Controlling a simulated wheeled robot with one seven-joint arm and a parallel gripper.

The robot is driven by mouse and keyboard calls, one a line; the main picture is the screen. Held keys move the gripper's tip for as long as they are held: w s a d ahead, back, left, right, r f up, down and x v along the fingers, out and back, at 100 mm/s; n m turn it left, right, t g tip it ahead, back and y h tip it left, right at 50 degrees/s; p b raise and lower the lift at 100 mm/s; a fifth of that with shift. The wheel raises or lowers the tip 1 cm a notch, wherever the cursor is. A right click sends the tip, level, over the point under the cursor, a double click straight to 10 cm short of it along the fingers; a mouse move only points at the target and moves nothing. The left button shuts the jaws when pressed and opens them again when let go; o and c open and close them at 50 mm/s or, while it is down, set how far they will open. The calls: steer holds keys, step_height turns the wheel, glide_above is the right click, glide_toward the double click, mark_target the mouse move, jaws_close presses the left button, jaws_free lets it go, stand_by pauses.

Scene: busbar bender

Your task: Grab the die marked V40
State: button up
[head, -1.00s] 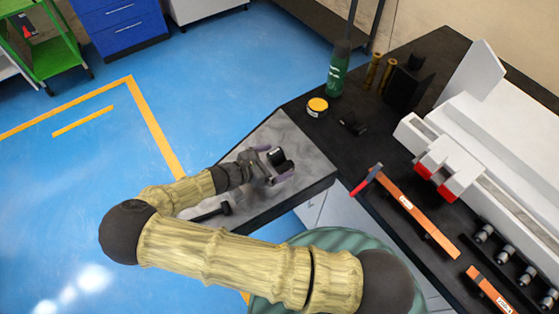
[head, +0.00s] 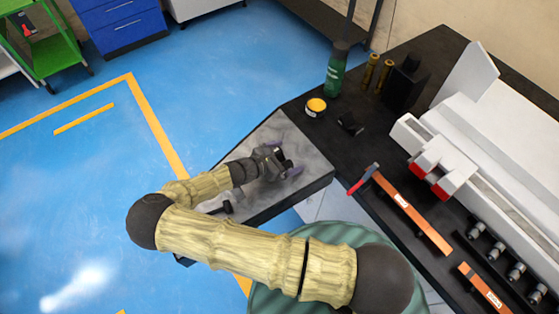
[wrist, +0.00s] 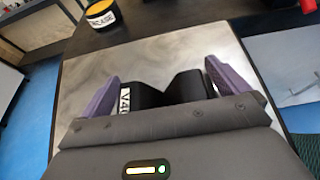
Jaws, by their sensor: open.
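The V40 die (wrist: 150,95) is a black block with a V-shaped notch and a white label, resting on a grey mottled surface. In the wrist view it lies between the two purple fingers of my gripper (wrist: 163,75), its near part hidden by the gripper body. My gripper is open, one finger on each side of the die; I cannot tell whether either finger touches it. In the head view my gripper (head: 284,157) is low over the grey worktop (head: 255,205), and only a dark bit of the die (head: 287,164) shows.
A yellow-lidded tin (head: 316,106), a green bottle (head: 337,70) and a small black block (head: 350,123) stand on the black bench. A red-tipped tool (head: 364,180) and an orange bar (head: 410,212) lie at the right.

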steer(key=shift+r, duration=0.1)
steer(key=c, duration=1.8)
steer(key=shift+r, duration=0.1)
steer(key=shift+c, duration=0.2)
step_height(320, 180, up, 18)
steer(key=b, duration=0.4)
